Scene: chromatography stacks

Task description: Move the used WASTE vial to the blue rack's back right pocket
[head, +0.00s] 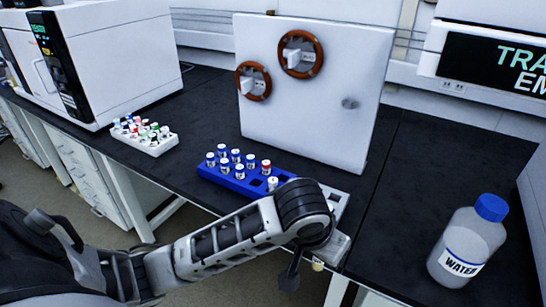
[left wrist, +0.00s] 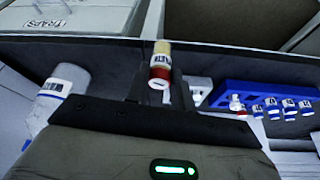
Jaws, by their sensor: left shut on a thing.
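My left gripper (head: 318,257) hangs low near the front edge of the black bench, right of the blue rack. It is shut on a vial with a yellowish body and a red cap, which also shows between the fingers in the left wrist view (left wrist: 160,62); its label is too small to read surely. In the head view only a pale bit of this vial (head: 318,266) shows below the gripper. The blue rack (head: 205,173) holds several blue-capped vials, one red-capped vial (head: 266,166) and one white-topped vial (head: 273,184). My forearm hides part of its right end.
A white rack (head: 168,146) of mixed vials stands at the left. A white upright panel (head: 310,110) with two brown rings stands behind the blue rack. A WATER bottle (head: 468,245) stands at the right. The bench between panel and bottle is clear.

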